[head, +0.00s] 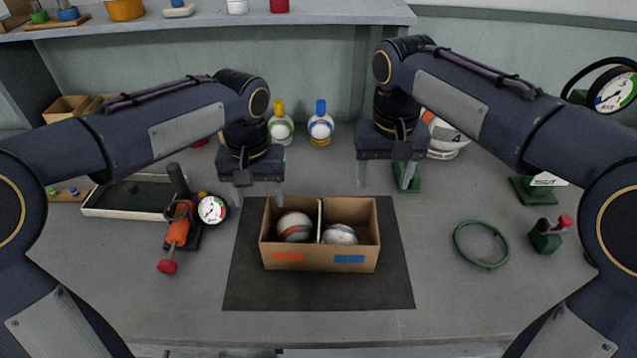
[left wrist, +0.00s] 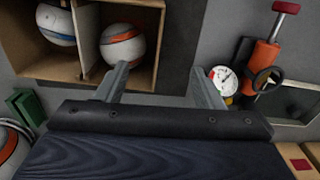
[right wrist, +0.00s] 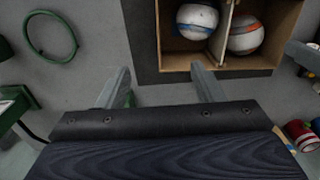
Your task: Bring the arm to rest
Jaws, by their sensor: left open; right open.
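My left gripper (head: 252,194) is open and empty, behind and left of the cardboard box (head: 318,261). My right gripper (head: 388,180) is open and empty, behind the box on its right side. Both stand apart from the balls. The box has two compartments. A white ball with an orange band (head: 294,226) lies in the left compartment, behind an orange label. A white ball with a blue band (head: 340,234) lies in the right one, behind a blue label. Both balls also show in the left wrist view, the orange-banded one (left wrist: 122,46) nearer the fingers.
The box stands on a dark mat (head: 260,292). A green ring (head: 482,262) lies at right. The front table is clear.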

